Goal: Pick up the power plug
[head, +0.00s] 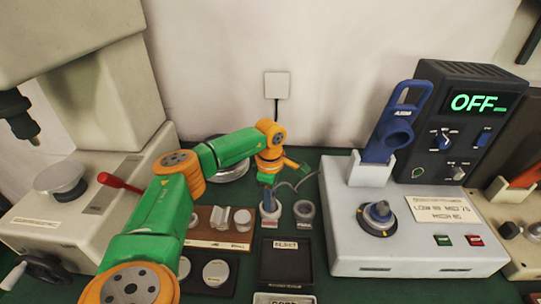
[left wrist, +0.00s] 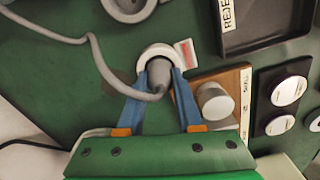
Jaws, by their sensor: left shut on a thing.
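The power plug (left wrist: 158,72) is grey with a grey cable and stands in a pale round holder (left wrist: 148,52) on the green table. In the left wrist view, my left gripper (left wrist: 160,84) has its two blue fingers on either side of the plug, shut on it. In the head view, my left gripper (head: 268,203) points down over the holder (head: 270,215), and its fingers mostly hide the plug. My right gripper is in neither view.
A second round holder (head: 304,211) is just right of the plug. A black tray labelled REJECT (head: 285,264) lies in front, and a wooden block with metal parts (head: 212,238) to the left. A grey machine (head: 330,235) with a display reading OFF stands right.

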